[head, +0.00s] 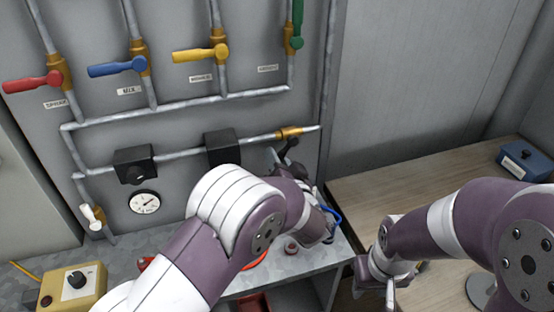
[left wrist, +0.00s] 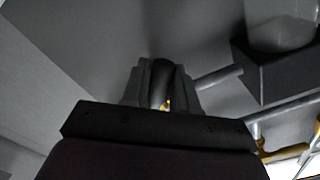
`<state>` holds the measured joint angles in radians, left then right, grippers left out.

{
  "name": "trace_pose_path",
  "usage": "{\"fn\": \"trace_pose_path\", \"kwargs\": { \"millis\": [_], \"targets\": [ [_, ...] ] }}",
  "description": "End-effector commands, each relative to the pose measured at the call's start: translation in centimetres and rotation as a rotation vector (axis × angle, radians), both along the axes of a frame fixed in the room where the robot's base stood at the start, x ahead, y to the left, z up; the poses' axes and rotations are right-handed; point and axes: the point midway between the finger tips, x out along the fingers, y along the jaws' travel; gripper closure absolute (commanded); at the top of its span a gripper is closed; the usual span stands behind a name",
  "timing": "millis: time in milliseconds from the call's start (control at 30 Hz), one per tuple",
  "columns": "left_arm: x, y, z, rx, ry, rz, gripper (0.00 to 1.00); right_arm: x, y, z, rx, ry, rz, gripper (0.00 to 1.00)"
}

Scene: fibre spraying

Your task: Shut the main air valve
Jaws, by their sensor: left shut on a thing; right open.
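A brass valve (head: 289,132) sits near the right end of the lower horizontal pipe on the grey panel, and no label shows by it. Its dark lever (head: 292,143) lies below the brass body, mostly hidden by my left gripper (head: 281,158). My left gripper is shut on this lever. In the left wrist view the dark lever (left wrist: 161,82) stands between the two fingers, with a bit of brass behind it. My right gripper (head: 390,290) is open and empty at the lower right, well away from the panel, partly cut off by the frame edge.
Red (head: 32,82), blue (head: 117,66), yellow (head: 200,53) and green (head: 297,25) valve handles line the upper panel. A white handle (head: 91,214) is lower left, beside a gauge (head: 144,202). A yellow control box (head: 74,286) and a blue box (head: 525,160) stand on surfaces.

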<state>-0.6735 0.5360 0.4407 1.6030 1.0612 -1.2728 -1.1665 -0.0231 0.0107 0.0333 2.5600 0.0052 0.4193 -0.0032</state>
Motion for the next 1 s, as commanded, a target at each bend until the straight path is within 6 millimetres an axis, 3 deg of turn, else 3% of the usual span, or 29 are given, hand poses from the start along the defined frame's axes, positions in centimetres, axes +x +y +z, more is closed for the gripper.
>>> {"fn": "trace_pose_path", "kwargs": {
  "millis": [1000],
  "targets": [
    [1.1, -3.3, -1.6, -0.604, -0.196, 0.001, 1.0, 0.0, 0.0, -5.1, 0.0, 0.0, 0.0, 0.57]
  ]
}}
